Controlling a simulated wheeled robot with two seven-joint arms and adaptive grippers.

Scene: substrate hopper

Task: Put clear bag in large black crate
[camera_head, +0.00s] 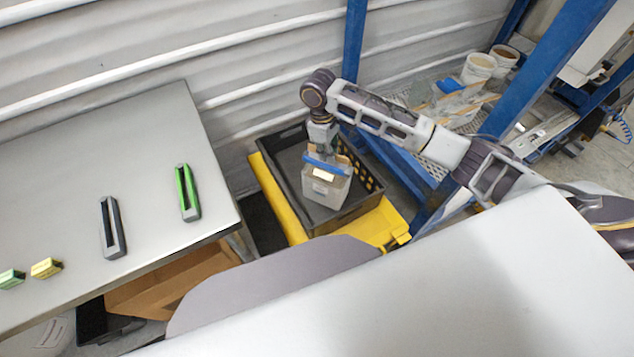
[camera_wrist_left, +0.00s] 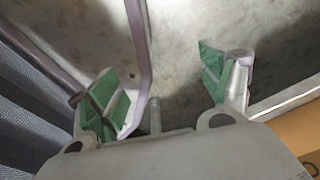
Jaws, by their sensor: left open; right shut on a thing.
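The clear bag (camera_head: 326,186) is a greyish see-through pouch with a blue band across its top and a pale label. My right gripper (camera_head: 323,147) is shut on the top of the bag and points down. The bag hangs over the large black crate (camera_head: 357,207), within its outline in the head view. I cannot tell whether the bag touches the crate floor. The crate sits on a yellow base (camera_head: 268,190). My left gripper (camera_wrist_left: 165,90) is open and empty in the left wrist view, with green pads, near a grey metal surface. It is not seen in the head view.
A grey table (camera_head: 150,130) at the left holds a green-edged tool (camera_head: 187,192), a dark tool (camera_head: 112,228) and small green and yellow blocks (camera_head: 46,268). A blue post (camera_head: 354,40) stands behind the crate. White buckets (camera_head: 479,68) stand at the back right.

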